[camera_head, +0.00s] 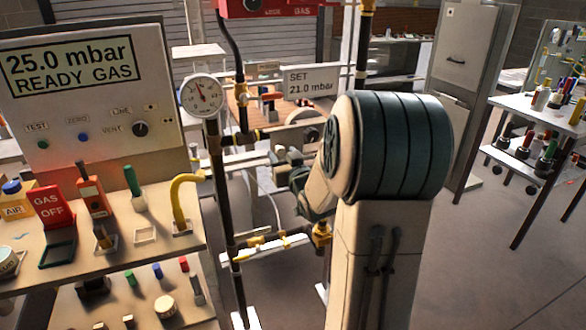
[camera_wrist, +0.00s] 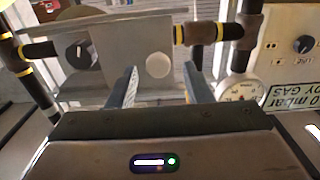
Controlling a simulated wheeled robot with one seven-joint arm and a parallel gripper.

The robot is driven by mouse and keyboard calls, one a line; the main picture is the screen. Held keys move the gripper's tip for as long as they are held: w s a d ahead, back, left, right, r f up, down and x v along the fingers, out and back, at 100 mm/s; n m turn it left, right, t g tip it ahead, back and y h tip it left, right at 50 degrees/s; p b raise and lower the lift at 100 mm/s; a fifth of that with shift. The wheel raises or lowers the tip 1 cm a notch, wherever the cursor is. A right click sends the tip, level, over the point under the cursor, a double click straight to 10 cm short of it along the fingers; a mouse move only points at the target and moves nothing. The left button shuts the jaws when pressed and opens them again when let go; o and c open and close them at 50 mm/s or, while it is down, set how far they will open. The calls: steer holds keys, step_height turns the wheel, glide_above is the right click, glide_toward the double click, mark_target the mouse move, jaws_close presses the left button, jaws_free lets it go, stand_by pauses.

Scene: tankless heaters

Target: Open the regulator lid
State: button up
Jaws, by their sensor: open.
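In the wrist view my gripper (camera_wrist: 163,84) is open, with a finger on each side of a pale round disc (camera_wrist: 158,65). No contact shows, and the gap in depth is hard to judge. The disc is on a grey plate (camera_wrist: 118,38) set between pipe ends with yellow bands. A dark round knob (camera_wrist: 79,55) shows left of the disc. I cannot tell for certain which part is the regulator lid. In the head view a sign (camera_head: 312,82) reading "SET 21.0 mbar" stands above the pipework. My own arm hides part of that area, and the gripper's fingers are not clear there.
A dial gauge (camera_head: 201,96) is on the pipe left of the sign; it also shows in the wrist view (camera_wrist: 240,91), right of my fingers. A panel (camera_head: 90,95) reading 25.0 mbar and a tool bench (camera_head: 110,262) are at left. Open floor (camera_head: 480,270) lies at right.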

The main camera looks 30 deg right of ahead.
steer(key=s+a+b, duration=0.1)
steer(key=s+b, duration=0.3)
steer(key=s, duration=0.9)
steer(key=shift+a+b, duration=0.3)
steer(key=shift+b, duration=0.05)
steer(key=s+a+n+g+y+p, duration=0.1)
steer(key=s+a+g+y+p, duration=0.1)
steer(key=s+a+g+p, duration=0.8)
steer(key=s+a+g, duration=0.5)
steer(key=s+a, duration=0.1)
steer(key=a, duration=0.1)
steer(key=shift+s+a+f+p, duration=0.15)
steer(key=shift+p, duration=0.25)
